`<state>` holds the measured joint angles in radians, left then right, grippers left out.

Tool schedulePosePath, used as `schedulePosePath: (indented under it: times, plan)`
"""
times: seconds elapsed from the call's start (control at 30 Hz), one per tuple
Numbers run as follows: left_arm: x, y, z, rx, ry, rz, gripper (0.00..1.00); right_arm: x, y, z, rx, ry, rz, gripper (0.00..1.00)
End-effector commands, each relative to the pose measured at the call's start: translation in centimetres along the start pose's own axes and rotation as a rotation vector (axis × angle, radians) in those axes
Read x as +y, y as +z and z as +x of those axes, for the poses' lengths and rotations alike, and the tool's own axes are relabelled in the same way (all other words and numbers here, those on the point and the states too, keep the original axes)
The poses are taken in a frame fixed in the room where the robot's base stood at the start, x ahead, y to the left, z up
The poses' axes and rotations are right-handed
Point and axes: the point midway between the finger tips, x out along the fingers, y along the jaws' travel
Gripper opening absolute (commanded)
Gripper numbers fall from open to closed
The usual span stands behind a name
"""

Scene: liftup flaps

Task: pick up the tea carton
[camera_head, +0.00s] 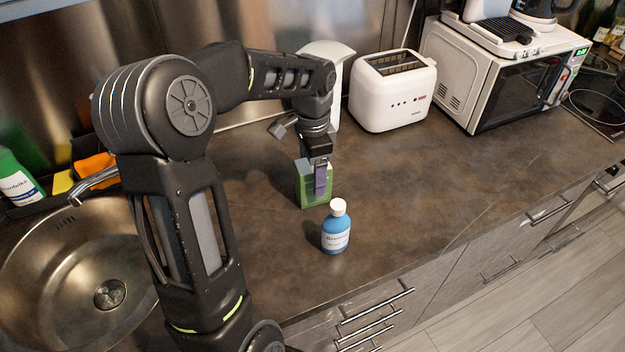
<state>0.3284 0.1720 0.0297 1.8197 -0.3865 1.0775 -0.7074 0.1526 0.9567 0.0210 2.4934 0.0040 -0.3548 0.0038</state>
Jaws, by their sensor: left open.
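The green tea carton (305,192) stands upright on the dark countertop, just behind a blue bottle. My left gripper (318,180) points down at the carton from above. It is open, with one finger showing in front of the carton's near side. The other finger is hidden, and I cannot tell whether the fingers touch the carton. My right gripper does not show.
The blue bottle with a white cap (336,230) stands close in front of the carton. A white toaster (391,92) and a microwave (505,82) stand at the back right. A steel sink (50,270) is at the left. The counter (450,170) right of the carton is clear.

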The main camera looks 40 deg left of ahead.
Motion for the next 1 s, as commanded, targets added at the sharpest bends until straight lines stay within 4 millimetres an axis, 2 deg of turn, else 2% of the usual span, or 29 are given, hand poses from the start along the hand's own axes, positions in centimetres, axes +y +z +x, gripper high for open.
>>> schedulePosePath:
  times: [0.33, 0.7, 1.0]
  plan:
    - [0.0, 0.0, 0.3, 0.000, -0.001, 0.000, 0.73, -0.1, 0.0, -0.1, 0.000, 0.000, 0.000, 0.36]
    - [0.1, 0.0, 4.9, -0.001, 0.000, 0.000, 0.73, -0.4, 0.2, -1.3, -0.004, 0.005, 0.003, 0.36]
    - [0.1, 0.0, 5.3, 0.001, -0.002, 0.000, 0.73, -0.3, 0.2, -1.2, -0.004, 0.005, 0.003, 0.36]
